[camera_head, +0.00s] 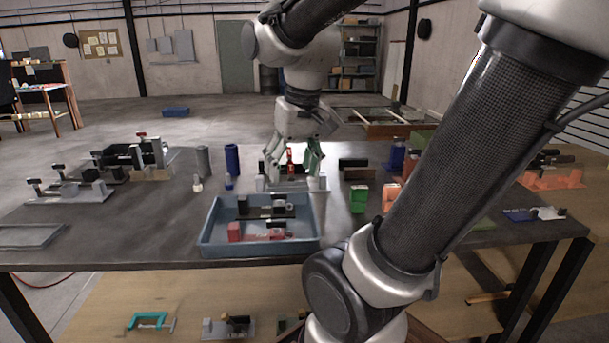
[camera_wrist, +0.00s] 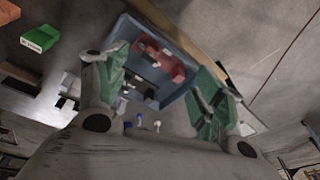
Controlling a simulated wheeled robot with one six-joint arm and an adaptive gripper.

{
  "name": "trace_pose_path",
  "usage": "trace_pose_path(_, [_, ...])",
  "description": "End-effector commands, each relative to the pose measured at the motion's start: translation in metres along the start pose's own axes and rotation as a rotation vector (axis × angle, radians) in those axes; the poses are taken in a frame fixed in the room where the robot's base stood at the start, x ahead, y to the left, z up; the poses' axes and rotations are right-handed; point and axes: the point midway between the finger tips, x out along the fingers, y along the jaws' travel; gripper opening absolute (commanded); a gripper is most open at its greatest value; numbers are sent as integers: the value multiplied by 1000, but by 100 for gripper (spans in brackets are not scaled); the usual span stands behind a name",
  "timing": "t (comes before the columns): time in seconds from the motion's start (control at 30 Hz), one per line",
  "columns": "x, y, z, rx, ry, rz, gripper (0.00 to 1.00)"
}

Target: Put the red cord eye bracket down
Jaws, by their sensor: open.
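A red bracket-like part (camera_head: 268,236) lies in the blue tray (camera_head: 213,238) at the front middle of the table. It also shows in the wrist view as a long red piece with raised ends (camera_wrist: 160,60); I take it for the red cord eye bracket. My gripper (camera_head: 291,165) has green fingers spread apart, behind the tray and above a pale fixture (camera_head: 316,184). A small upright red piece (camera_head: 290,157) shows between the fingers; I cannot tell whether it belongs to the fixture. In the wrist view my open gripper (camera_wrist: 166,76) shows no held part.
Dark and pale parts share the tray. A green block (camera_head: 359,199) and an orange block (camera_head: 391,196) stand to its right. Blue and grey cylinders (camera_head: 232,160) stand behind left. My arm crosses the right side. The tabletop left of the tray is mostly free.

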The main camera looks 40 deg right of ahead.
Motion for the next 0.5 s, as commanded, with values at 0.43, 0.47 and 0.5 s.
trace_pose_path(0.43, [-13, 4, 53, -192, 166, -5, 68])
trace_pose_path(0.47, [-13, 4, 53, -191, 166, -5, 68])
trace_pose_path(0.5, [-13, 4, 53, -191, 166, -5, 68])
